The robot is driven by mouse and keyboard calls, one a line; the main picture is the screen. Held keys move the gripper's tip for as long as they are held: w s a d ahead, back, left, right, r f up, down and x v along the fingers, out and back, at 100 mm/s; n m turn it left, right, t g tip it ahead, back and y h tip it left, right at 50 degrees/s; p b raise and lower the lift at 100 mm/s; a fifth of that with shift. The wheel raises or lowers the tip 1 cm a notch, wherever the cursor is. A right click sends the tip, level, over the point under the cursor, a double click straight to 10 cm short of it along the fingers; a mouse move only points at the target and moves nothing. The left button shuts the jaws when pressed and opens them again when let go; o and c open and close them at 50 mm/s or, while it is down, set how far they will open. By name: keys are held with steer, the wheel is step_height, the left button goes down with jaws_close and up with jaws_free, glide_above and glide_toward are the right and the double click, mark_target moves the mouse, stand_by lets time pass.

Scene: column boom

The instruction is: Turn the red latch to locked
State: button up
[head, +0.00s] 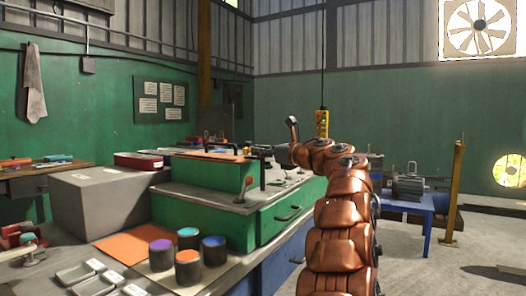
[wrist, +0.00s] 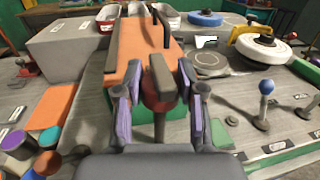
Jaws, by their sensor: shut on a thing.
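The red latch (wrist: 158,102) shows in the middle of the wrist view, a red piece on a grey stem with a dark bar along its top. My gripper (wrist: 160,108) has one purple-padded finger on each side of it and is shut on it. The dark bar points away from me toward a green block with an orange top (wrist: 133,45). The fingers hide parts of the latch's sides. In the head view my gripper (head: 268,153) is small and partly hidden by my copper arm. I cannot read any lock marking.
A blue-knobbed lever (wrist: 265,92) stands to the right in the wrist view. A white wheel with a yellow handle (wrist: 262,47) is behind it. A grey box (head: 105,200) and several dark cups (head: 187,267) stand at the left. A yellow pendant (head: 322,123) hangs behind my arm.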

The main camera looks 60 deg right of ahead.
stand_by(0.3)
steer(key=o, duration=1.2)
steer(key=shift+c, duration=0.2)
steer(key=s+a, duration=0.1)
steer(key=s, duration=1.1)
steer(key=shift+a, duration=0.35)
steer(key=shift+w, duration=0.1)
